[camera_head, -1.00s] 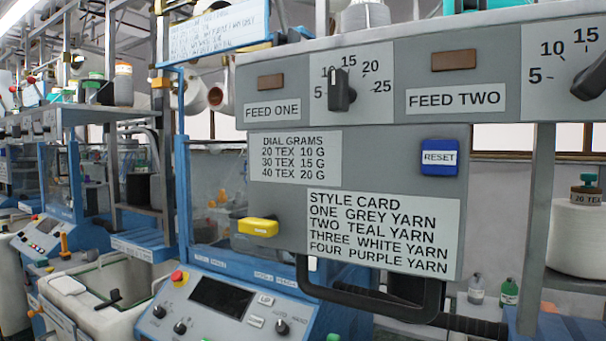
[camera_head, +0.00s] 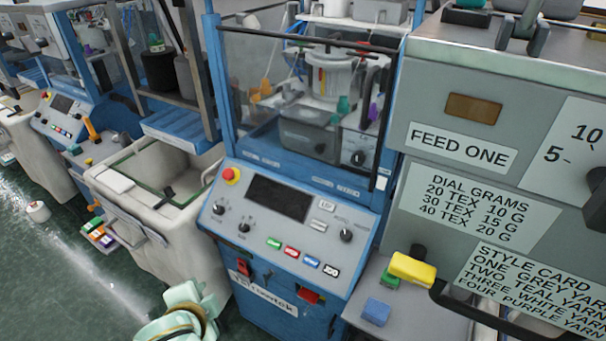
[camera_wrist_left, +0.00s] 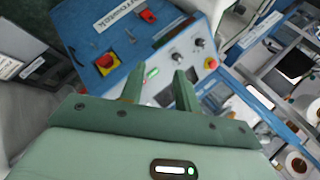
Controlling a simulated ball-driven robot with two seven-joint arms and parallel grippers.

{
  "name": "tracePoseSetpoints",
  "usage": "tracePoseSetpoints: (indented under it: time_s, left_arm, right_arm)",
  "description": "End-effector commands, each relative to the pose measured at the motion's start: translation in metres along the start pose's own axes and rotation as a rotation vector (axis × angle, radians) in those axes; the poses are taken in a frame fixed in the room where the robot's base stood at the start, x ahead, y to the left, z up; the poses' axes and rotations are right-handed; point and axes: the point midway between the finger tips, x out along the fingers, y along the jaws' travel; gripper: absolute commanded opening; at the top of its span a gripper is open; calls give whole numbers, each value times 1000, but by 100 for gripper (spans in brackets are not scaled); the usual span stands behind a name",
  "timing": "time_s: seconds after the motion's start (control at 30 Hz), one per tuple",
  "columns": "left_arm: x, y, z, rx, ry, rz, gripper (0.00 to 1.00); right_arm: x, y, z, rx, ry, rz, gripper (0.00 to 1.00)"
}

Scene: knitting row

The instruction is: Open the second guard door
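The nearest blue knitting machine has a clear guard door (camera_head: 255,70) in its blue frame, with a dark bar along its top. The door looks shut, and the knitting head (camera_head: 328,75) shows behind it. Which door counts as the second is not marked. My pale green left gripper (camera_head: 190,300) is low in the head view, in front of the machine's lower cabinet and well below the door. In the left wrist view its two fingers (camera_wrist_left: 160,88) are apart with nothing between them, facing the blue control panel (camera_wrist_left: 178,55). My right gripper is not in view.
A pale bin (camera_head: 115,205) stands left of the machine. An emergency stop (camera_head: 231,175) sits on the control panel. The floor at the lower left is mostly clear.

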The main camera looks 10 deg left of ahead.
Motion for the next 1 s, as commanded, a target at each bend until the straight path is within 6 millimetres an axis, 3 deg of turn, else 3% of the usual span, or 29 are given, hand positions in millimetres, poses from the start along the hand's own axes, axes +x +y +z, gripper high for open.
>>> tracePoseSetpoints:
  time_s: [0.03,0.1,0.33,0.5,0.6,0.73,0.87,1.0]
  left_arm:
    - [-16,-34,-30,110,78,-62,32]
    - [-25,-61,-69,302,182,-143,32]
    - [-58,-130,-198,1038,432,-549,32]
    - [-97,-172,-272,1601,421,-969,32]
    - [-113,-187,-294,1816,356,-1152,32]
    - [-123,-197,-308,1954,293,-1276,32]
    - [-120,-202,-320,1985,274,-1304,32]
    - [-108,-208,-345,1981,276,-1302,32]
  right_arm:
    - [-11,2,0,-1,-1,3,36]
    - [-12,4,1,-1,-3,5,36]
    - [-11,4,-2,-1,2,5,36]
    - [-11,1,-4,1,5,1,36]
    - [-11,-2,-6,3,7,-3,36]
    - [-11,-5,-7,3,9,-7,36]
    - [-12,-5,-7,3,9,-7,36]
    - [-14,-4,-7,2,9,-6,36]
